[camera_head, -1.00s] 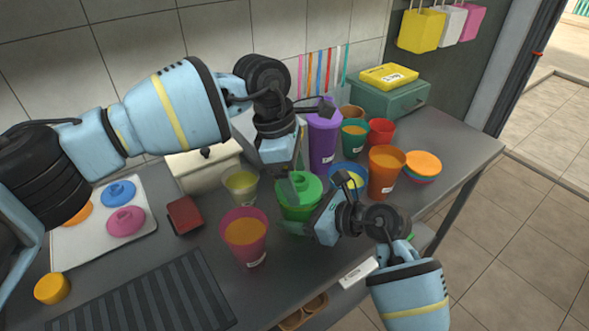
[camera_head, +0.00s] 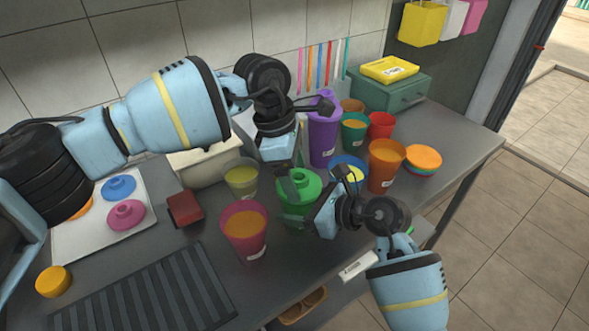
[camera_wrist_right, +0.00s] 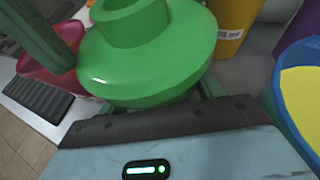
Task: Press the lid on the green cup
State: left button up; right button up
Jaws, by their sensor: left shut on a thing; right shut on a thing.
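The green cup (camera_head: 296,215) stands among other cups at mid-counter, mostly hidden by my right gripper. The green lid (camera_head: 305,183), with a raised knob, sits over its top; it fills the upper right wrist view (camera_wrist_right: 150,70). Whether its rim is fully seated all round is not clear. My left gripper (camera_head: 291,186) reaches down from behind and is shut on the lid at its left side. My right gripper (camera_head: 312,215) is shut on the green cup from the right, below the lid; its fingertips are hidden.
A pink cup with orange juice (camera_head: 245,228) stands close in front to the left, a yellow-green cup (camera_head: 241,180) behind it. A blue cup (camera_head: 349,172), an orange cup (camera_head: 384,166) and a purple lidded cup (camera_head: 323,140) crowd the right and back. A white tray (camera_head: 80,232) holds lids.

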pick_arm(q)
jog(key=shift+f, duration=0.5)
jog(key=o, duration=1.1)
jog(key=shift+c, duration=0.2)
jog(key=v, duration=1.2)
pick_arm(e)
jog(key=o, duration=1.4)
jog(key=shift+o, duration=0.2)
